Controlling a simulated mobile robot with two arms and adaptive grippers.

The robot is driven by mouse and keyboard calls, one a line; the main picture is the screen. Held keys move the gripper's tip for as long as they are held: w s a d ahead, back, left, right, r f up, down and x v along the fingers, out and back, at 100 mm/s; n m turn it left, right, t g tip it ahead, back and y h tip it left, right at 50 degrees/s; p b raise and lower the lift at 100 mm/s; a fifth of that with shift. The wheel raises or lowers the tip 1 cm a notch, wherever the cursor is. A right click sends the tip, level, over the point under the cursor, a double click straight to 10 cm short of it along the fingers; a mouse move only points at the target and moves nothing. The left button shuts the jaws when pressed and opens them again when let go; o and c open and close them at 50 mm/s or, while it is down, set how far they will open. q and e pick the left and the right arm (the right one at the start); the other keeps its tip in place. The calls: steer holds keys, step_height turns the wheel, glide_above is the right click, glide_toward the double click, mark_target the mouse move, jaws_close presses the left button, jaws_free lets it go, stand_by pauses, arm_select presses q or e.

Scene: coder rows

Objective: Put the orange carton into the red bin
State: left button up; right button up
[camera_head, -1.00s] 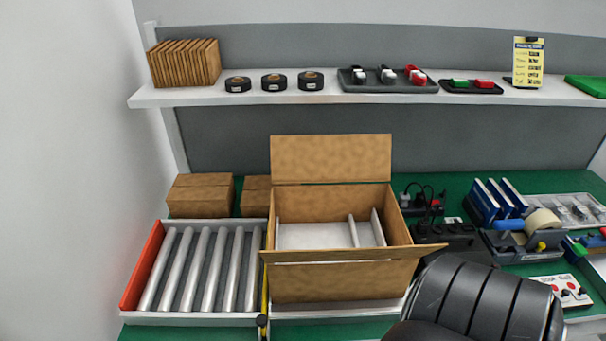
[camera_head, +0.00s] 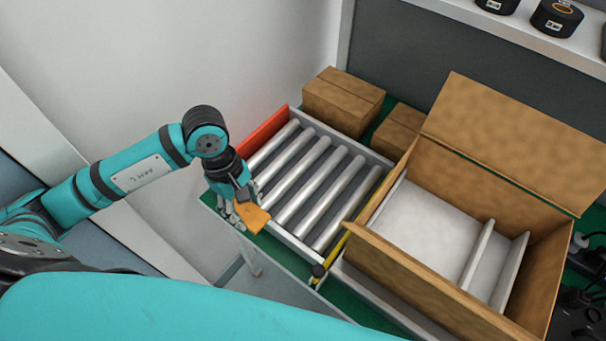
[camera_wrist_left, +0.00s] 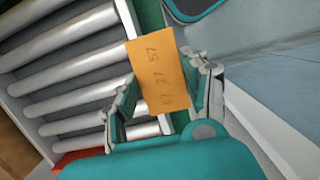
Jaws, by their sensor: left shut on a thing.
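The orange carton (camera_head: 252,216) is in my left gripper (camera_head: 240,208), beside the front left corner of the roller tray. In the left wrist view the carton (camera_wrist_left: 157,74) shows a face with dark digits, between the two fingers of my left gripper (camera_wrist_left: 165,98). The gripper is shut on it. The carton is over or near the table's front edge; I cannot tell its height. No red bin is clearly seen; a red end panel (camera_head: 264,138) stands at the left end of the rollers. My right gripper is not in view.
Metal rollers (camera_head: 315,185) fill the tray right of my left gripper. A large open cardboard box (camera_head: 410,275) with white dividers stands further right. Two closed brown boxes (camera_head: 342,103) (camera_head: 399,132) sit behind. A grey wall is at the left, and a shelf is at upper right.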

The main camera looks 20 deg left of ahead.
arm_select(q)
steer(key=p, duration=0.4)
glide_above(288, 176)
steer(key=shift+w+a+f, duration=0.1)
steer(key=shift+a+f, duration=0.05)
steer(key=shift+f, duration=0.45)
step_height(288, 176, down, 3)
steer(key=shift+r+p, duration=0.2)
steer(key=shift+p, duration=0.35)
steer(key=shift+f, duration=0.55)
steer(key=shift+f, duration=0.1)
steer(key=o, duration=0.4)
steer(key=shift+f, duration=0.1)
steer(key=shift+c, duration=0.2)
steer(key=o, duration=0.5)
steer(key=shift+c, duration=0.2)
